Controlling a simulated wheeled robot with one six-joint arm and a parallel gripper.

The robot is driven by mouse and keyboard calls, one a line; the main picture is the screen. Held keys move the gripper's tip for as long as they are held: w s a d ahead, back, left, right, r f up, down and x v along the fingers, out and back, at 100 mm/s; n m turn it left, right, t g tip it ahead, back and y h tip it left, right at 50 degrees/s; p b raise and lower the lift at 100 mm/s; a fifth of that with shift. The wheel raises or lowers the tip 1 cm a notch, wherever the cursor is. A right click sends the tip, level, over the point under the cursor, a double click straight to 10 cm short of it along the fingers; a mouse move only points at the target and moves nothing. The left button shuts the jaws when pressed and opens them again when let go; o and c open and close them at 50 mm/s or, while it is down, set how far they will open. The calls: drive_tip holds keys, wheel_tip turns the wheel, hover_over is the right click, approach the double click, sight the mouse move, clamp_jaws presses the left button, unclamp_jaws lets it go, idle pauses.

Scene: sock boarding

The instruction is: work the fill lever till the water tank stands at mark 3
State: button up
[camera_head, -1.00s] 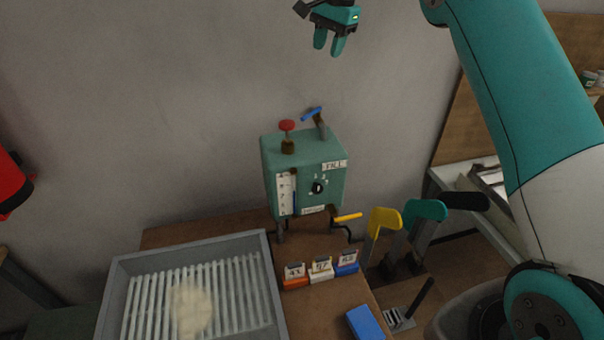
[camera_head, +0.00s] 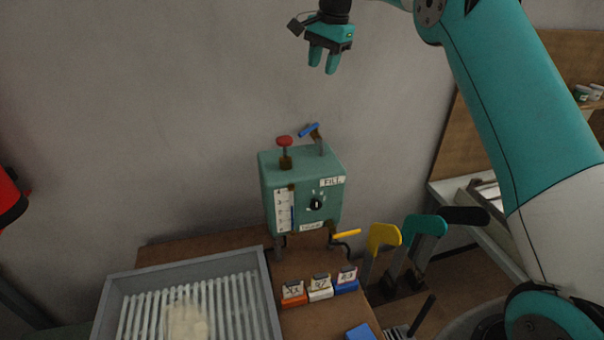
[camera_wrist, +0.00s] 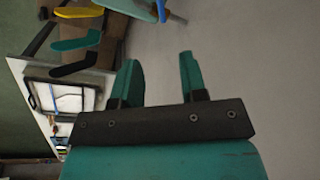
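The green water tank box (camera_head: 302,190) stands at the back of the brown bench against the wall. Its fill lever (camera_head: 309,130) has a blue handle and rises tilted from the top right, above a FILL label. A white gauge (camera_head: 284,211) with numbered marks is on its front left, with a blue column beside the lower marks; the exact level is too small to read. My gripper (camera_head: 323,66) hangs above the lever, apart from it, fingers pointing down. The wrist view shows its two fingers (camera_wrist: 158,82) spread with nothing between them.
A red knob (camera_head: 285,141) stands on the tank beside the lever. A yellow crank (camera_head: 346,233) sticks out at its lower right. Yellow (camera_head: 384,235), teal (camera_head: 426,225) and black (camera_head: 464,215) paddle shapes stand right. A grey ribbed tray (camera_head: 266,290) and numbered blocks (camera_head: 320,289) lie in front.

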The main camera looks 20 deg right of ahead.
sight(308, 130)
drive_tip(key=a+f+b, duration=0.1)
drive_tip(key=f, duration=0.4)
drive_tip(key=w+f+b, duration=0.1)
drive_tip(key=f+b, duration=0.1)
drive_tip(key=f, duration=0.4)
drive_tip(key=w+a+f+b, duration=0.1)
drive_tip(key=f+b, duration=0.1)
drive_tip(key=f, duration=0.4)
drive_tip(key=shift+w+a+f, duration=0.1)
drive_tip(key=shift+w+a, duration=0.05)
drive_tip(key=shift+a, duration=0.2)
clamp_jaws()
